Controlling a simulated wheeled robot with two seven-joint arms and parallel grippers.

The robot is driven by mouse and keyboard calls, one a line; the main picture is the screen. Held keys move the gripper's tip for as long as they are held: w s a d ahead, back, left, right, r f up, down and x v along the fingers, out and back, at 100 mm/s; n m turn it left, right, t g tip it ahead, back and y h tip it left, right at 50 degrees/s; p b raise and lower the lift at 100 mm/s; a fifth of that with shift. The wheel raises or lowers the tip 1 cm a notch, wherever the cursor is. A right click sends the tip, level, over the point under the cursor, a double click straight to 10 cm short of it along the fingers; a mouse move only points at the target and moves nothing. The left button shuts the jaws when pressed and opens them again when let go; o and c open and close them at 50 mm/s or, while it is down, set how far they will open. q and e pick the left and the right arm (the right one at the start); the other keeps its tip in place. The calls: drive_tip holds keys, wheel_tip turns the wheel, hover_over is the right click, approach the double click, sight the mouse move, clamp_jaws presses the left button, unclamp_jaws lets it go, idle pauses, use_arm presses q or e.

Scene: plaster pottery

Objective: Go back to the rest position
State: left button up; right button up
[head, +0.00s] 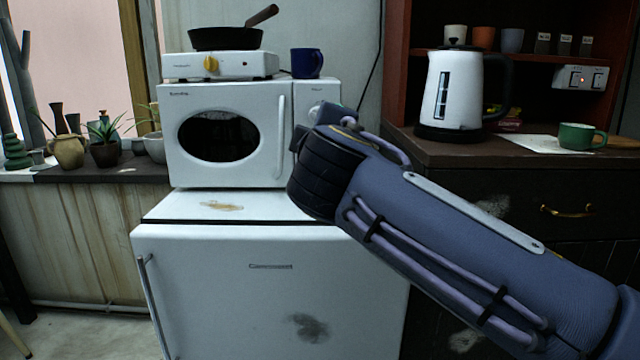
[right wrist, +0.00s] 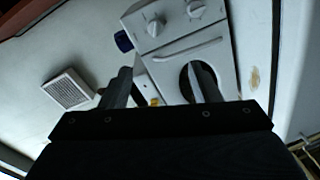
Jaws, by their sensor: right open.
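My right arm comes in from the right in the head view and reaches up and left in front of the white microwave (head: 225,130). Its wrist hides most of the hand there, near the microwave's right side. In the right wrist view my right gripper (right wrist: 162,82) has its two fingers apart with nothing between them. The microwave (right wrist: 180,50) shows tilted beyond the fingertips, with its knobs and handle. My left gripper is in neither view.
A white fridge (head: 270,290) stands under the microwave. A hotplate (head: 222,66) with a black pan (head: 225,38) and a blue mug (head: 306,62) sit on top. A white kettle (head: 455,90) and green mug (head: 582,137) stand on the right counter (head: 430,150). Potted plants (head: 104,152) line the left.

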drive_tip(key=s+d+f+m+g, duration=0.4)
drive_tip(key=s+d+f, duration=0.1)
drive_tip(key=d+f, duration=0.6)
drive_tip(key=s+d+f+m+g, duration=0.4)
drive_tip(key=s+d+f, duration=0.1)
drive_tip(key=d+f, duration=0.55)
drive_tip(key=s+a+f+m+g+y, duration=0.1)
drive_tip(key=s+f+m+g+y, duration=0.2)
drive_tip(key=s+f+m, duration=1.05)
use_arm(q)
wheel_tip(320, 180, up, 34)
drive_tip(key=p, duration=3.4)
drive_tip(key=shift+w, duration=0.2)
use_arm(e)
drive_tip(key=s+r+n, duration=0.2)
drive_tip(key=s+r, duration=0.1)
drive_tip(key=r, duration=1.2)
drive_tip(key=s+r+n, duration=0.3)
drive_tip(key=r, duration=1.2)
drive_tip(key=shift+a+g, duration=0.2)
drive_tip(key=shift+g, duration=0.1)
